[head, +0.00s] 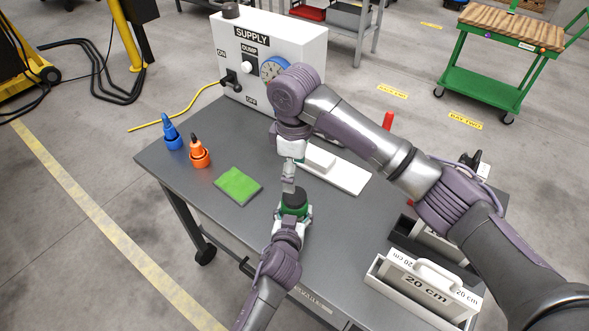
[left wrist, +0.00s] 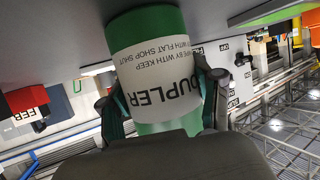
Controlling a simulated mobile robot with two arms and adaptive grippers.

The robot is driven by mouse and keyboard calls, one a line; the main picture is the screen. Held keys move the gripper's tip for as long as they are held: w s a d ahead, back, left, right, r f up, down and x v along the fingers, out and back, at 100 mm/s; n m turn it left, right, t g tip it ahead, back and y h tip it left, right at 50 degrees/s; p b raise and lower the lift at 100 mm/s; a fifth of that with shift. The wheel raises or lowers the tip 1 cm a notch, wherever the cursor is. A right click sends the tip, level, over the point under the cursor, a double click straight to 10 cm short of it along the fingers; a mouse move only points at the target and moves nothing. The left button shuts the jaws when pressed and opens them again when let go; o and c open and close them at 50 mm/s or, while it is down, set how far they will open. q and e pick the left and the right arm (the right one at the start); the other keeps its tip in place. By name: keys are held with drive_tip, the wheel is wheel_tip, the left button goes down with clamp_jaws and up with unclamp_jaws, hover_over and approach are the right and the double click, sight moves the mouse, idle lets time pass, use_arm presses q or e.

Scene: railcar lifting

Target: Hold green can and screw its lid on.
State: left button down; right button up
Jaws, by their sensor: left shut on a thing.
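The green can (head: 302,211) stands upright on the grey workbench, with a dark round top (head: 294,197) that may be its lid; I cannot tell if it is seated. My left gripper (head: 292,214) is shut around the can's side from the front. In the left wrist view, which is upside down, its two fingers (left wrist: 165,100) flank the can's white label (left wrist: 155,65). My right gripper (head: 289,184) points down just above or at the dark top. Its fingers look close together, but I cannot tell whether they hold anything.
A green cloth (head: 238,184), an orange bottle (head: 199,156) and a blue bottle (head: 171,136) are on the bench's left. A white supply box (head: 285,45) stands behind, with a white flat tray (head: 345,174) nearer. A white 20 cm holder (head: 425,290) is at front right.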

sight(295, 195)
idle(0.3)
wheel_tip(295, 195, down, 8)
drive_tip(key=shift+f, duration=0.1)
idle(0.5)
drive_tip(key=c, duration=1.2)
drive_tip(key=o, duration=1.3)
drive_tip(key=shift+o, duration=0.2)
